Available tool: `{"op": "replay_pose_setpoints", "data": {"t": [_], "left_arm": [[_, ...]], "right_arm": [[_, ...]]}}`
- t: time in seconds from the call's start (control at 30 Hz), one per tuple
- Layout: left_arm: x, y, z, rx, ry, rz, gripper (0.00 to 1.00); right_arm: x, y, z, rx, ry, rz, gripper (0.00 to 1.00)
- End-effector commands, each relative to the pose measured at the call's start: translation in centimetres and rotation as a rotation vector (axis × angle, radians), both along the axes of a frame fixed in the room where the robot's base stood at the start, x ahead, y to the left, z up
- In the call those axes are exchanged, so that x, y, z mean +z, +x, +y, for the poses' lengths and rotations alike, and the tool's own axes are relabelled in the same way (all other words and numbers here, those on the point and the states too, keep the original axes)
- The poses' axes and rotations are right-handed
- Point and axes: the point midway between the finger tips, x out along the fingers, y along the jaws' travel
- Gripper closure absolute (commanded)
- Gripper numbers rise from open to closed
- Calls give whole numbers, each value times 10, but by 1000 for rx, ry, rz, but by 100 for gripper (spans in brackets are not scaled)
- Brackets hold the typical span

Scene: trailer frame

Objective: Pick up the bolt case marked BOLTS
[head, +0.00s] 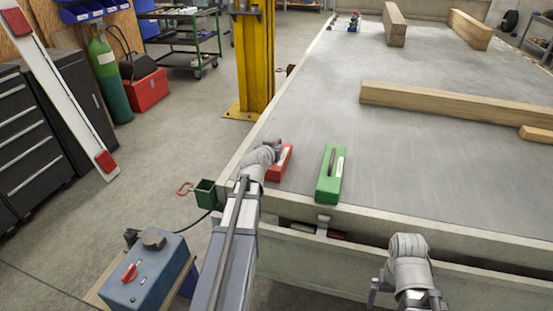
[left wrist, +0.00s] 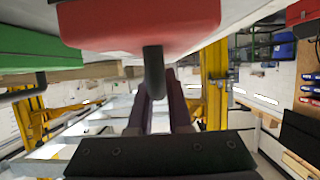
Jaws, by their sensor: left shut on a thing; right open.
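A red case (head: 284,165) with a pale label is at the near left corner of the trailer deck, partly hidden by my left arm. My left gripper (head: 274,146) is at this case. In the left wrist view the red case (left wrist: 140,22) fills the top, and its dark handle (left wrist: 153,72) runs down between the shut fingers (left wrist: 160,105). A green case (head: 323,186) with a pale label and dark handle lies to its right, apart from it; it also shows in the left wrist view (left wrist: 35,50). I cannot read either label. My right gripper (head: 374,289) is low at the front, empty.
The trailer deck (head: 420,180) is clear around the green case. Wooden beams (head: 440,98) lie farther back. The deck's raised front edge (head: 400,220) lies between the cases and my right arm. A blue box (head: 148,275) stands at the lower left, and a yellow post (head: 254,60) beyond the deck.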

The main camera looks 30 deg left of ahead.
Motion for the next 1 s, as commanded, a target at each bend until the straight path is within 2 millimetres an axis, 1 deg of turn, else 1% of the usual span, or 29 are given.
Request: {"op": "replay_pose_setpoints", "data": {"t": [0.17,0.37,0.57,0.8,0.9,1.0], "left_arm": [[2,0,0,0,0,-1,100],[15,0,0,1,1,-1,100],[40,0,0,0,0,-1,100],[78,0,0,0,0,-1,100],[91,0,0,0,0,-1,100],[99,0,0,0,0,-1,100]], "right_arm": [[2,0,0,0,0,0,0],[15,0,0,0,0,0,0],[40,0,0,0,0,0,0],[78,0,0,0,0,0,0],[91,0,0,0,0,0,0],[99,0,0,0,0,0,0]]}}
